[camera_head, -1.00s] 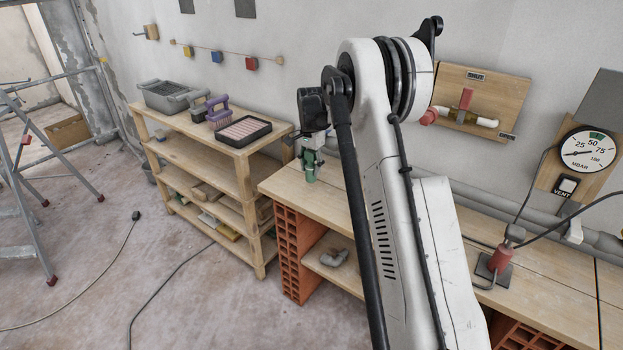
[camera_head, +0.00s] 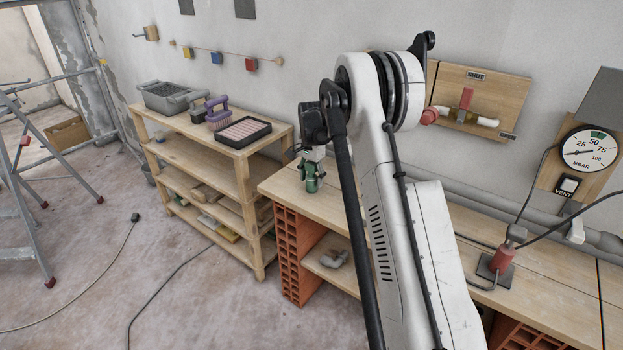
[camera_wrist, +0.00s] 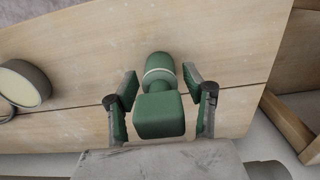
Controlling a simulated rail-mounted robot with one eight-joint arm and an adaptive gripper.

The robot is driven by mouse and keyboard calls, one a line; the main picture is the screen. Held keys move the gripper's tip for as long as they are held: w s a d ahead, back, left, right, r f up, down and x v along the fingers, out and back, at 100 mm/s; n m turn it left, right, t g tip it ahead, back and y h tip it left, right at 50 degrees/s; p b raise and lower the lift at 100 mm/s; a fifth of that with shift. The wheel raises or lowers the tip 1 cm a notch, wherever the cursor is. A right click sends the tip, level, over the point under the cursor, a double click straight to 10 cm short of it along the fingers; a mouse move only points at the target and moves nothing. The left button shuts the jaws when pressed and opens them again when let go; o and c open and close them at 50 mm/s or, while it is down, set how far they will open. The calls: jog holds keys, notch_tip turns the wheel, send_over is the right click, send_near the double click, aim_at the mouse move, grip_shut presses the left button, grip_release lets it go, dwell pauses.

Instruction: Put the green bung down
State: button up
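The green bung (camera_head: 312,186) is at the left end of the wooden bench (camera_head: 345,200), below my gripper (camera_head: 311,172). In the wrist view, the bung (camera_wrist: 159,114) has a squared green top and a rounder body with a pale ring. It appears to stand on the bench, though its contact is partly hidden. My gripper (camera_wrist: 162,88) has one finger on each side of it. A gap shows at the right finger and a narrower one at the left, so the fingers look open around the bung.
A round, cream-faced object (camera_wrist: 22,86) lies left of the bung in the wrist view. A shelf unit (camera_head: 215,140) holding a grey tub (camera_head: 165,97) stands left of the bench. A red-handled device (camera_head: 500,258) stands further right on the bench, with cables.

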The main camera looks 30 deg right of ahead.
aim_at(312, 163)
notch_tip(312, 163, up, 12)
jog(key=shift+r+p, duration=0.2)
jog(key=shift+p, duration=0.65)
jog(key=s+a+r+n+t, duration=0.2)
jog(key=s+a+r+n, duration=0.1)
jog(key=s+a+r, duration=0.6)
jog(key=s+a+r+n+t, duration=0.25)
jog(key=s+a+r, duration=0.4)
jog(key=s, duration=0.45)
jog(key=s+a+f+n+t, duration=0.1)
jog(key=s+a+n, duration=0.1)
jog(key=s, duration=0.5)
jog(key=s+a+f+n, duration=0.2)
jog(key=s+a+n, duration=0.1)
jog(key=s, duration=0.5)
jog(key=s+a+f+n+t, duration=0.1)
jog(key=s+a+f+n, duration=0.1)
jog(key=s, duration=0.5)
jog(key=shift+s+a+f+t, duration=0.15)
jog(key=shift+s+f+t, duration=0.1)
jog(key=shift+s+t, duration=0.1)
